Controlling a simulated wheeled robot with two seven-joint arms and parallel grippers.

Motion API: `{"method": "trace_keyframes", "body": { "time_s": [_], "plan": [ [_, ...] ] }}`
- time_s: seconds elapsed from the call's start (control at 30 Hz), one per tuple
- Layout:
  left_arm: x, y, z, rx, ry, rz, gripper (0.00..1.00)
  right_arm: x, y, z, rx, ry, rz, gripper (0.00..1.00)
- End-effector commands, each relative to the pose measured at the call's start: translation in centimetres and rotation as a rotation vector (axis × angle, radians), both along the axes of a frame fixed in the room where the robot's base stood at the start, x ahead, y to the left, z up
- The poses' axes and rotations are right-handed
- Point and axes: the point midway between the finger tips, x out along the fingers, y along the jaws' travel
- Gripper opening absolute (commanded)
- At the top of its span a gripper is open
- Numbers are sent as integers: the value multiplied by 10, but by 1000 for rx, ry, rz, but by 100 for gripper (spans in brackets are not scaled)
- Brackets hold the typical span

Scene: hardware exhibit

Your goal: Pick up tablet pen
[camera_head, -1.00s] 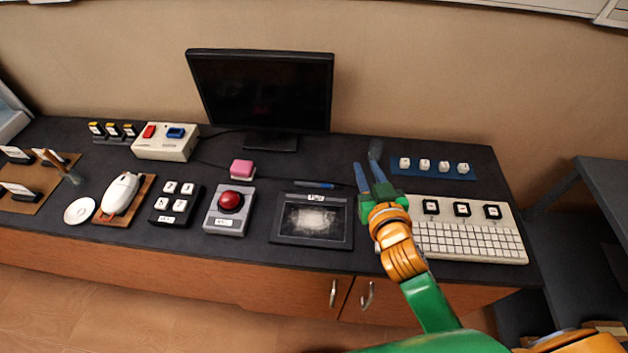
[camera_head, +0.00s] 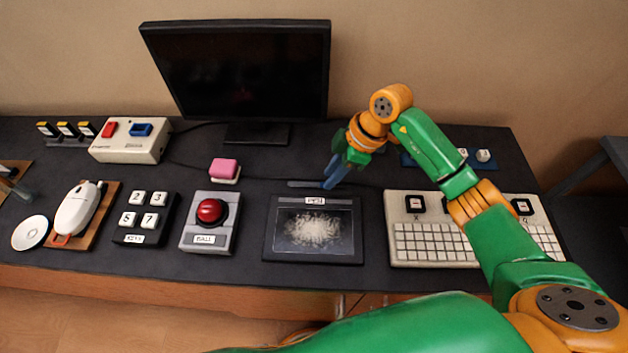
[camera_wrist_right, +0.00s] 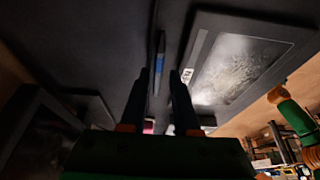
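The tablet pen (camera_head: 302,184) is a thin dark stick with a blue part. It lies on the dark tabletop just behind the drawing tablet (camera_head: 312,256). My right gripper (camera_head: 331,184) reaches down from behind, with its blue fingers at the pen's right end. In the right wrist view, the two dark fingers (camera_wrist_right: 160,73) are apart. The pen (camera_wrist_right: 159,60) runs lengthwise ahead of and into the gap, nearer the left finger. I cannot tell whether a finger touches it. The tablet (camera_wrist_right: 190,78) is to the right there. My left gripper is not in view.
A monitor (camera_head: 240,70) stands behind. A pink block (camera_head: 224,168) and a red ball device (camera_head: 210,221) are left of the pen. A white keyboard (camera_head: 430,250) is at the right under my arm.

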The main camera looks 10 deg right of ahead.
Motion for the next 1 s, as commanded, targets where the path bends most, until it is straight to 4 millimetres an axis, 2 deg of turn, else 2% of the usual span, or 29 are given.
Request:
{"method": "trace_keyframes", "body": {
  "time_s": [0.13, 0.33, 0.37, 0.47, 0.87, 1.0],
  "plan": [
    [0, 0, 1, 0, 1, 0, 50, 2, 8, -19, 3, 0, 0, 30],
    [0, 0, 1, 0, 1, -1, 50, 3, 9, -21, 3, -3, 1, 30],
    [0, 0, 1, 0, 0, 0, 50, 3, 9, -21, 3, -3, 1, 27],
    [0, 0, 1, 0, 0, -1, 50, 3, 9, -21, 3, -3, 2, 0],
    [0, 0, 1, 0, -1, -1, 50, 3, 9, -19, 4, -3, 2, 0],
    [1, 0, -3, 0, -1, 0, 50, 3, 9, -5, 3, -7, 4, 0]
  ]
}}
